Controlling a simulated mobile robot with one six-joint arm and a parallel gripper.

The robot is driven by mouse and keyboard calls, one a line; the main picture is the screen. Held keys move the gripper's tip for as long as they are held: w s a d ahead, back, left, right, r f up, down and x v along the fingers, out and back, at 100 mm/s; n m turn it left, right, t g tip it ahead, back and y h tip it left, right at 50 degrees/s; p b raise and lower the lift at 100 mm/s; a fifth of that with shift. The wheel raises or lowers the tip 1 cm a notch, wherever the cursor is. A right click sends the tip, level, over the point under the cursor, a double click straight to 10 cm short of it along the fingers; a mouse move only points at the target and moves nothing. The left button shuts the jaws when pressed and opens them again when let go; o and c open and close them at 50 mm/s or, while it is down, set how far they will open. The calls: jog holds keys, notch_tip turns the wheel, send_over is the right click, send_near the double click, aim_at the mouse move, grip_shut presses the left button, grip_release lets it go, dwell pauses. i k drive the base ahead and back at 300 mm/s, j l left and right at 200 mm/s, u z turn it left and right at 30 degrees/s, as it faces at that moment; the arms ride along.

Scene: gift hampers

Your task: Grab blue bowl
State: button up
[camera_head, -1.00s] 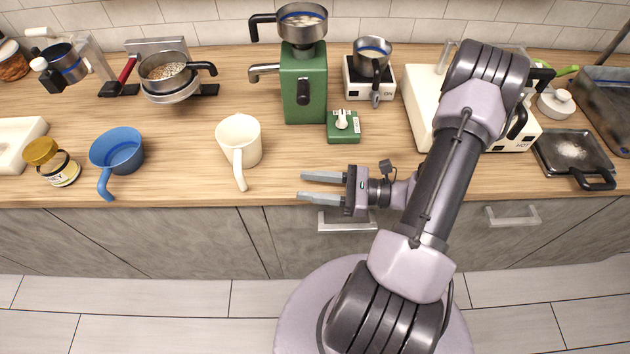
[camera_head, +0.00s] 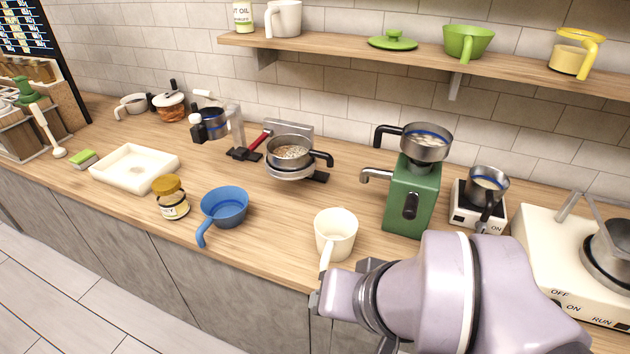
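The blue bowl (camera_head: 224,207) has a long handle that points toward the counter's front edge. It stands upright on the wooden counter, right of the honey jar and left of the white mug. My arm fills the lower right of the view. My gripper's fingers are hidden behind my own arm, so their opening does not show. The arm's end is near the counter's front edge, just below the white mug, to the right of the bowl and apart from it.
The honey jar (camera_head: 171,197) stands close left of the bowl. The white mug (camera_head: 336,236) stands to its right. A white tray (camera_head: 134,168) lies further left. A pan of grains (camera_head: 290,152) and a green grinder (camera_head: 409,200) stand behind. A shelf (camera_head: 400,65) hangs above.

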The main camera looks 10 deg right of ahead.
aim_at(226, 207)
jog(key=i+j, duration=0.1)
jog(key=j, duration=0.25)
jog(key=i+j, duration=0.1)
jog(key=j, duration=0.3)
jog(key=i+j, duration=0.1)
jog(key=j, duration=0.25)
jog(key=i+j, duration=0.1)
jog(key=j, duration=0.25)
